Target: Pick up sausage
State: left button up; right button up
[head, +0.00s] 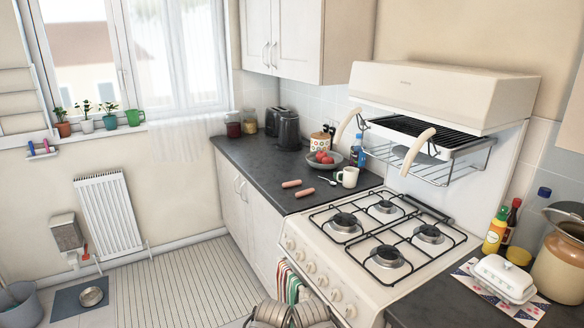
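Two pinkish-brown sausages lie on the dark counter (252,160) in the head view, left of the stove. One sausage (291,184) is farther back, and the other sausage (304,192) is nearer the counter's front and the stove. They lie apart, flat and uncovered.
A spoon (327,181), white mug (348,177) and bowl of red fruit (324,160) stand close behind the sausages. A gas stove (362,270) is to the right, below a grill rack with cream handles (416,150). Striped cloth (288,282) hangs at the front.

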aim_at(294, 184)
jog(key=i+j+z, duration=0.1)
jog(key=i+j, duration=0.5)
jog(key=j, duration=0.15)
jog(key=i+j+z, duration=0.15)
jog(key=i+j, duration=0.45)
jog(key=j, duration=0.2)
jog(key=i+j+z, duration=0.15)
jog(key=j, duration=0.3)
jog(key=i+j, duration=0.35)
jog(key=j+z, duration=0.05)
